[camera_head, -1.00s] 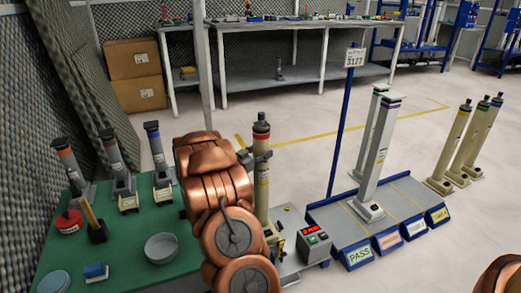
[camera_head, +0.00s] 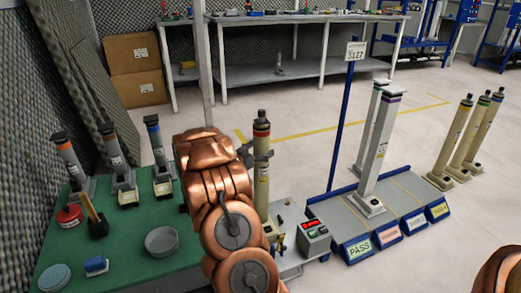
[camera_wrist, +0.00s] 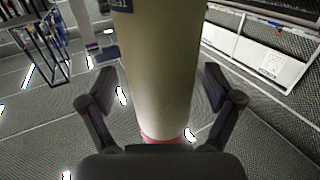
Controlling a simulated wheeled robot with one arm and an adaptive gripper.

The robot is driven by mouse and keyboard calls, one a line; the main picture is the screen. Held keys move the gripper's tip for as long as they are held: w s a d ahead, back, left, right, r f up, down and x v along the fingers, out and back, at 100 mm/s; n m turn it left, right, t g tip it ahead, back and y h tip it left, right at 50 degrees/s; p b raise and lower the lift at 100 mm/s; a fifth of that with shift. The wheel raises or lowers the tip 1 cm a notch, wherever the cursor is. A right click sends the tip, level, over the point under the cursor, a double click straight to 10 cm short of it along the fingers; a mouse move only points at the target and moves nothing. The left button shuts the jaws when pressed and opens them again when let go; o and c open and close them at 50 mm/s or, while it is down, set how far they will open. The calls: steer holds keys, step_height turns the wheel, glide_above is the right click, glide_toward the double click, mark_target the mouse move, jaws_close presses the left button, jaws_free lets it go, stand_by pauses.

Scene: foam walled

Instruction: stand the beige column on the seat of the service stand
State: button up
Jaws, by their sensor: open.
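The beige column (camera_head: 262,187) has a dark cap and a red band near its top. It stands upright at the service stand (camera_head: 292,262), a grey base beside a small box with a red display. My arm hides part of its lower end, so I cannot see exactly how its foot sits. My gripper (camera_head: 259,155) is at the column's upper part. In the wrist view, the column (camera_wrist: 157,75) fills the space between the two spread fingers of my gripper (camera_wrist: 157,88). The fingers are open on either side of it.
A green table (camera_head: 130,240) at the left carries grey columns, a red pot, a bowl (camera_head: 162,242) and a brush. A blue-edged rack (camera_head: 405,190) with labels holds two pale columns. Several beige columns (camera_head: 459,140) stand on the floor at right.

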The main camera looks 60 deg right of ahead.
steer(key=shift+r, duration=0.1)
steer(key=shift+a, duration=0.4)
steer(key=w+a+p, duration=0.1)
steer(key=a+p, duration=0.2)
steer(key=a, duration=0.8)
steer(key=shift+w+p, duration=0.15)
steer(key=shift+p, duration=0.2)
